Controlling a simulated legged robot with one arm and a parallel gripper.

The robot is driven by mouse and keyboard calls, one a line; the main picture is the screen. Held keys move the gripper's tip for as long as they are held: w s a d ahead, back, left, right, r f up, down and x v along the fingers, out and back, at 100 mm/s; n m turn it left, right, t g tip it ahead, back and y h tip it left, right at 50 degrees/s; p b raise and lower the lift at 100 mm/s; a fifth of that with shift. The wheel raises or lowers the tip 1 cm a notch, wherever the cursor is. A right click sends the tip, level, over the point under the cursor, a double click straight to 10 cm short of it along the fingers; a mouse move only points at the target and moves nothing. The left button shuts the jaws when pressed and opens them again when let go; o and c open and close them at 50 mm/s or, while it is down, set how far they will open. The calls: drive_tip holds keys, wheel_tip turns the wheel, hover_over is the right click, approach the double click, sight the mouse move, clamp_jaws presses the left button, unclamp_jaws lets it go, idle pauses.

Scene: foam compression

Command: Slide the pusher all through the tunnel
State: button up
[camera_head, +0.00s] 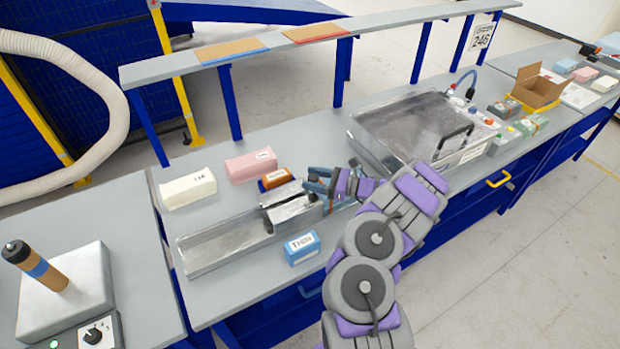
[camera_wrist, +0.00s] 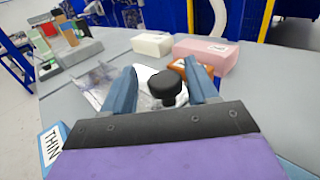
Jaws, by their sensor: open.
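The tunnel (camera_head: 222,247) is a long clear-and-metal channel on the bench, with a raised covered section (camera_head: 292,208) at its right end. My gripper (camera_head: 318,186) is at that right end. In the wrist view its two blue fingers (camera_wrist: 160,70) are open, one on each side of a round black knob (camera_wrist: 166,84), apparently the pusher's handle. I cannot tell whether the fingers touch it. The rest of the pusher is mostly hidden by my gripper and the tunnel parts. The channel's left part looks empty.
A blue block marked THIN (camera_head: 302,248) stands in front of the tunnel. Behind it are an orange block (camera_head: 276,178), a pink block (camera_head: 251,166) and a white block (camera_head: 188,188). A large clear-lidded box (camera_head: 408,125) stands to the right.

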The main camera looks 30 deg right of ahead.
drive_tip(key=v, duration=1.6)
drive_tip(key=shift+p, duration=0.45)
drive_tip(key=shift+r, duration=0.1)
